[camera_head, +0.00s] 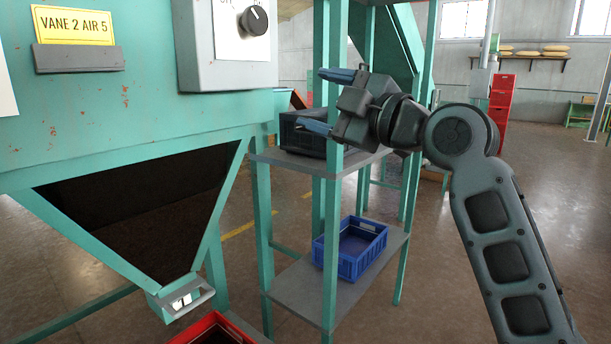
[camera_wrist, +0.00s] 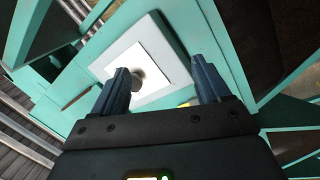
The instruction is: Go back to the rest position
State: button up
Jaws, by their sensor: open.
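My gripper (camera_head: 325,102) is open and empty in the head view. Its two blue-grey fingers point left, toward the grey control box (camera_head: 228,45) with a black knob (camera_head: 254,19), and a gap lies between the fingertips and the box. In the wrist view my gripper (camera_wrist: 165,82) shows both fingers spread apart. Beyond them is a white plate (camera_wrist: 150,58) with a round knob, partly covered by the left finger.
A teal machine (camera_head: 120,130) with a yellow sign (camera_head: 74,25) and a dark hopper fills the left. Behind my gripper, a shelf rack (camera_head: 335,220) holds a black crate (camera_head: 302,135) and a blue crate (camera_head: 350,262). A red crate (camera_head: 212,328) stands below the hopper.

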jog(key=s+d+f+m+t+h+p, duration=0.1)
jog(key=s+d+f+m+h, duration=0.2)
jog(key=s+f+m, duration=0.5)
jog(key=s+d+f+m+t+h+p, duration=0.1)
jog(key=s+d+f+m+h, duration=0.3)
jog(key=f, duration=0.7)
jog(key=s+d+f+m+t+h+p, duration=0.15)
jog(key=s+f+m, duration=0.25)
jog(key=s+f, duration=0.45)
jog(key=s+d+m+g+h+p, duration=0.1)
jog(key=s+d, duration=0.4)
jog(key=s, duration=1.1)
jog(key=s+d+f+m+g+h+p, duration=0.1)
jog(key=s+d+m+h, duration=0.3)
jog(key=s, duration=1.2)
jog(key=shift+s+d+f+m+g+p, duration=0.15)
jog(key=shift+s+d+m+g+p, duration=0.2)
jog(key=shift+d, duration=0.25)
jog(key=shift+c, duration=0.2)
